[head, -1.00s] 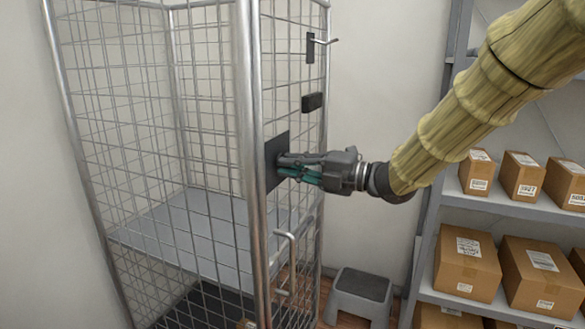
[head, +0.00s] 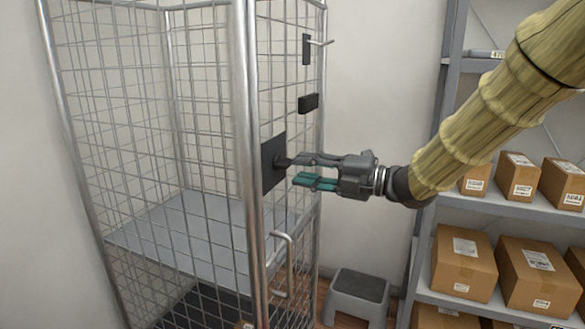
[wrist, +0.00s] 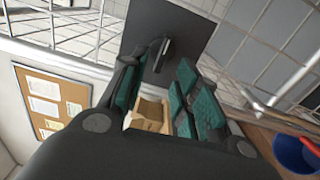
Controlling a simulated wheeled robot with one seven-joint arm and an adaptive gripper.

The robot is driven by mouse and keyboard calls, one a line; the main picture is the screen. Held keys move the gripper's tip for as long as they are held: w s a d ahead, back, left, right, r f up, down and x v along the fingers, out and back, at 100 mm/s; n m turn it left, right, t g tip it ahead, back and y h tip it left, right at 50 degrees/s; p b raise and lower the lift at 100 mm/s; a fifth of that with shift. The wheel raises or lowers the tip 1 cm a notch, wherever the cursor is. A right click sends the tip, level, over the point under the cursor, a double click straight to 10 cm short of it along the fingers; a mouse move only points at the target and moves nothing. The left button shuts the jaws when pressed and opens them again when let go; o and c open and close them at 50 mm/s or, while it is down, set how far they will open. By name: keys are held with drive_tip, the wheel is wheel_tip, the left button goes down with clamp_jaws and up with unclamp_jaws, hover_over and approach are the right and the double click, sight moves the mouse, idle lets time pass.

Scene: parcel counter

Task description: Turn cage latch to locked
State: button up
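The wire cage (head: 245,110) has a dark square latch plate (head: 268,165) on its side. A small dark latch handle (head: 284,162) sticks out from that plate. In the wrist view the plate (wrist: 180,25) is straight ahead, and the handle (wrist: 163,56) shows as a short bar beyond my fingertips. I cannot tell from its angle whether it is locked. My gripper (head: 298,170) is open, just right of the handle, with the teal lower finger apart from the grey upper one. In the wrist view my gripper (wrist: 157,88) has nothing between its teal pads.
A dark block (head: 308,103) and a hook bracket (head: 308,48) are on the cage above the plate. A bent metal handle (head: 284,262) sits below. A grey step stool (head: 358,297) stands on the floor. Shelves (head: 475,205) with cartons stand at the right.

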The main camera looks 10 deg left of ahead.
drive_tip(key=s+d, duration=0.1)
drive_tip(key=d, duration=0.6)
drive_tip(key=shift+s+d, duration=0.25)
drive_tip(key=shift+d, duration=0.1)
